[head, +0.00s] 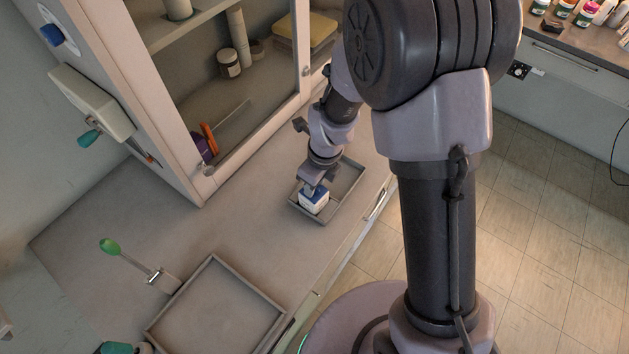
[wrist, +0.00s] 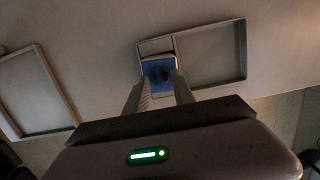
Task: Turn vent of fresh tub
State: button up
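A small white tub with a blue top (head: 314,199) stands in the near left part of a grey tray (head: 346,204) on the counter. My gripper (head: 311,186) reaches down right over it. In the wrist view the tub's blue top (wrist: 153,69) shows between the tips of my gripper (wrist: 161,84). The two fingers stand apart, one on each side, and a dark round shape, perhaps the vent, shows on the top. I cannot tell whether the fingers touch the tub.
An empty second tray (head: 215,310) lies at the counter's near left. A green-tipped lever (head: 111,247) stands beside it. A wall box with a teal handle (head: 92,105) is at left. Counter between the trays is clear.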

notch_tip(320, 180, up, 6)
jog(key=p, duration=0.6)
jog(key=shift+r, duration=0.2)
jog(key=shift+f, duration=0.2)
jog(key=shift+r, duration=0.1)
